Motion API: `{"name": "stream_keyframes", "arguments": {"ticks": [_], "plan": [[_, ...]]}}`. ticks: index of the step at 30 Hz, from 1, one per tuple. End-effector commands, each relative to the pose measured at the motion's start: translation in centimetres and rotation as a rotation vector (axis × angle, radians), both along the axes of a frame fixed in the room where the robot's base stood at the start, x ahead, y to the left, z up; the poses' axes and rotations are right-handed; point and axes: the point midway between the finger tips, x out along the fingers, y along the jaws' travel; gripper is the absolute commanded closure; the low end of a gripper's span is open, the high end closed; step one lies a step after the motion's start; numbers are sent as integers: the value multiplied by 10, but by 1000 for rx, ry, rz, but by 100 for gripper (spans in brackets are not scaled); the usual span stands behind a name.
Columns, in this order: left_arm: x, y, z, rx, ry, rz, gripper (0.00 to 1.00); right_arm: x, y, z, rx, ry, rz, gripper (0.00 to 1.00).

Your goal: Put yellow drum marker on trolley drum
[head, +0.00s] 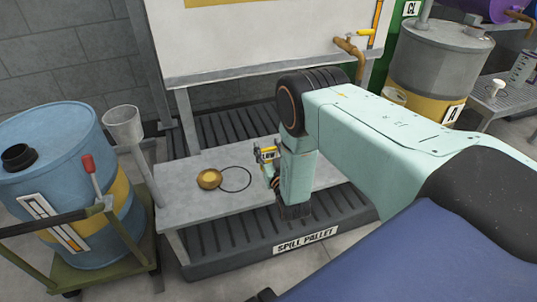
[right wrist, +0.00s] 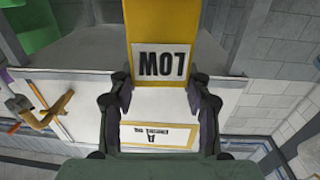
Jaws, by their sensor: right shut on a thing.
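The yellow drum marker (head: 268,153) carries a white label reading LOW. My right gripper (head: 270,168) is shut on it above the grey bench, in front of the white tank. In the right wrist view the marker (right wrist: 172,20) shows large and upside down between the two dark fingers of the gripper (right wrist: 160,92). The trolley drum (head: 45,135), blue with a yellow band, stands upright on a green trolley (head: 105,275) at the left, apart from the marker. Its top has a black cap (head: 18,157). My left gripper does not show.
A brass-coloured round piece (head: 209,179) and a thin dark ring (head: 235,179) lie on the bench (head: 190,209). A grey funnel (head: 123,125) and a red-handled lever (head: 90,168) stand between bench and drum. A spill pallet (head: 300,245) lies below. A grey drum (head: 440,60) stands at the right.

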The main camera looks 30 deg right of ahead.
Motion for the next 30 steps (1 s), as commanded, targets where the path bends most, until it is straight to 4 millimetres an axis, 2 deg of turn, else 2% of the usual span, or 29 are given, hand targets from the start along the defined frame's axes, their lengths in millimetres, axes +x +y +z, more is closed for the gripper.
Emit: {"name": "stream_keyframes", "arguments": {"ticks": [1, 6, 13, 17, 19, 22, 26, 30], "plan": [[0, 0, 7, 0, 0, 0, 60, 0, 0, 12, 1, 0, -1, 82], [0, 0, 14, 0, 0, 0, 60, 0, 0, 27, 0, 1, -1, 82], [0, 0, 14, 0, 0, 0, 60, 0, 1, 31, 0, 1, 5, 82], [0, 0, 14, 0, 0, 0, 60, -6, 19, 25, 0, 5, 80, 82], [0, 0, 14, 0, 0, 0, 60, -19, 36, 15, 1, 9, 155, 82], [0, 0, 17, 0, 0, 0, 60, -44, 60, 11, 3, 7, 276, 82], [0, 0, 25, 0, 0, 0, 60, -76, 90, 24, 4, 4, 426, 82], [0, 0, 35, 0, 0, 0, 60, -112, 123, 53, 5, 2, 573, 82]]}}
